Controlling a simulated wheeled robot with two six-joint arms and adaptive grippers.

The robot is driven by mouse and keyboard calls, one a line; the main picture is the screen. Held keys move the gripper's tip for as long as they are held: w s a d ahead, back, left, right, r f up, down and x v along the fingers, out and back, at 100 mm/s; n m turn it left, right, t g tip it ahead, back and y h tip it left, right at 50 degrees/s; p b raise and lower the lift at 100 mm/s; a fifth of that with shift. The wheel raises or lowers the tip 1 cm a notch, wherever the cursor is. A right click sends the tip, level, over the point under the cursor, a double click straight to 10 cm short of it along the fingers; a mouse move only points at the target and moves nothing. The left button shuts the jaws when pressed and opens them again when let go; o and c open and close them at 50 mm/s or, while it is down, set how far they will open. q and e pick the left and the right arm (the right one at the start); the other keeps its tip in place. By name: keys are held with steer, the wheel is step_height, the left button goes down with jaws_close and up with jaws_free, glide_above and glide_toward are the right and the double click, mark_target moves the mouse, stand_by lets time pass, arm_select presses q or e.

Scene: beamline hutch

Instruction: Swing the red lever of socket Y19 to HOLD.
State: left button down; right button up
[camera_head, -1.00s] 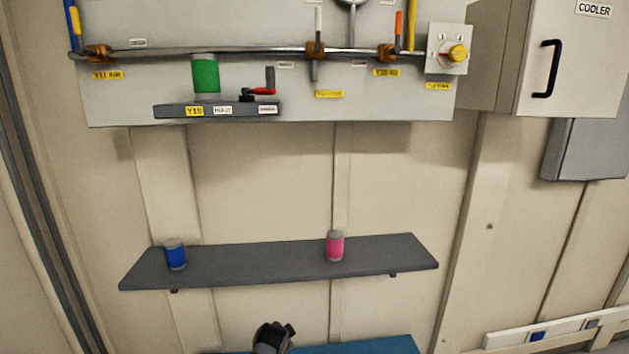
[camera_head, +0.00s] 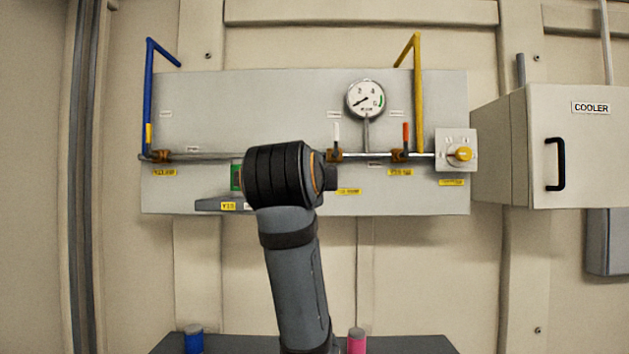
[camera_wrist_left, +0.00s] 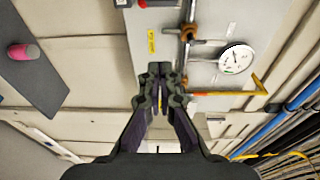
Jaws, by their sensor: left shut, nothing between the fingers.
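The socket's dark grey base (camera_head: 210,204) with a yellow label, apparently Y19, is on the lower left of the wall panel (camera_head: 300,95). A green cylinder (camera_head: 236,176) stands on it, partly covered by my left arm. The red lever is hidden behind that arm in the head view. A small red piece (camera_wrist_left: 142,3), probably the lever's end, shows at the top edge of the left wrist view. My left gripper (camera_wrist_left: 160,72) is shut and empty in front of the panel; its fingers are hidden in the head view. My right gripper is out of view.
A pipe with valves, a gauge (camera_head: 366,98) and a yellow knob (camera_head: 462,154) are on the panel to the right. The COOLER box (camera_head: 590,150) juts out further right. Below, a shelf (camera_head: 410,344) holds a blue can (camera_head: 194,340) and a pink can (camera_head: 356,342).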

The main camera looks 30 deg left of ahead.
arm_select(q)
steer(key=w+a+p, duration=0.5)
steer(key=a, duration=0.2)
steer(key=shift+w+r+p, duration=0.3)
steer(key=shift+w+r, duration=0.1)
steer(key=shift+r, duration=0.05)
stand_by(0.6)
steer(key=shift+s, duration=0.1)
steer(key=shift+s+a+m+t+h+b, duration=0.3)
steer(key=shift+s+m+h+b, duration=0.1)
steer(key=shift+m+h+b, duration=0.15)
